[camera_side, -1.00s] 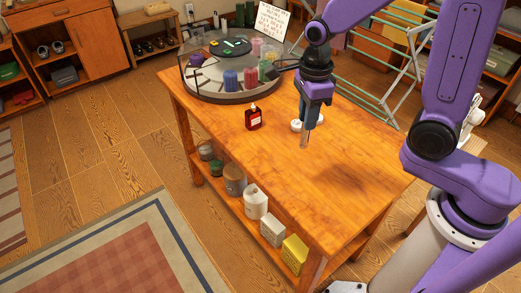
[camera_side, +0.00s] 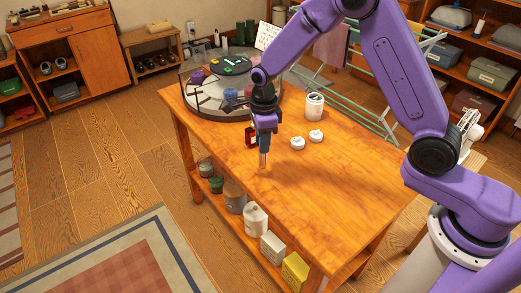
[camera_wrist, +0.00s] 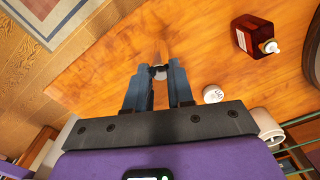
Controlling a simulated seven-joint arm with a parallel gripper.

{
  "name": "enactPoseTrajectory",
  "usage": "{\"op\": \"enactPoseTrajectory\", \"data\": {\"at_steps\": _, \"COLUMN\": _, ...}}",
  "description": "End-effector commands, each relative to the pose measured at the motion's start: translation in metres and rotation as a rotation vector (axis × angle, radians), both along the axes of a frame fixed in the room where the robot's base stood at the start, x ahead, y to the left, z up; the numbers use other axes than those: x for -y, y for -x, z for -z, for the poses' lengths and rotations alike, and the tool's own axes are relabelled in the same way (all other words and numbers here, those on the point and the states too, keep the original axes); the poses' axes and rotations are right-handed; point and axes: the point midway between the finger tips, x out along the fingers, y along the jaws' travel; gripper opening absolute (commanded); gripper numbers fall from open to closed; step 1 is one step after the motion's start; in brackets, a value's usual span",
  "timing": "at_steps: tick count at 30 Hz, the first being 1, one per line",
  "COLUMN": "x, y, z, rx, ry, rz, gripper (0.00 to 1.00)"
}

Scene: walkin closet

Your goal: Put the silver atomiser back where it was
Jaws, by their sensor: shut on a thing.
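My gripper (camera_side: 264,148) is shut on the silver atomiser (camera_side: 263,160), a slim tube that points down over the wooden table top. In the wrist view the blue fingers of my gripper (camera_wrist: 159,74) close around the atomiser (camera_wrist: 160,48), whose rounded end shows between the fingertips. In the side view its lower end looks close to the table; I cannot tell if it touches. The round divided carousel (camera_side: 198,107) stands behind my gripper, with purple, blue and green items in it. My arm hides part of the carousel's right side.
A dark red bottle (camera_side: 250,138) with a white top (camera_wrist: 271,47) stands just behind my gripper. Two white lids (camera_side: 298,143) and a white canister (camera_side: 314,106) are to the right. The table's front right (camera_side: 335,205) is clear.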

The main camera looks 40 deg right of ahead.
Motion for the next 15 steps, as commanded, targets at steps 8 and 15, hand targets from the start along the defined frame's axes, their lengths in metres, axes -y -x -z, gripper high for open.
{"op": "enactPoseTrajectory", "data": {"at_steps": 8, "x": -0.002, "y": -0.007, "z": 0.023, "rx": -0.004, "ry": 0.001, "rz": 0.0, "gripper": 0.0}}
{"op": "enactPoseTrajectory", "data": {"at_steps": 15, "x": -0.002, "y": -0.007, "z": 0.04, "rx": 0.0, "ry": 0.0, "rz": 0.0, "gripper": 0.0}}
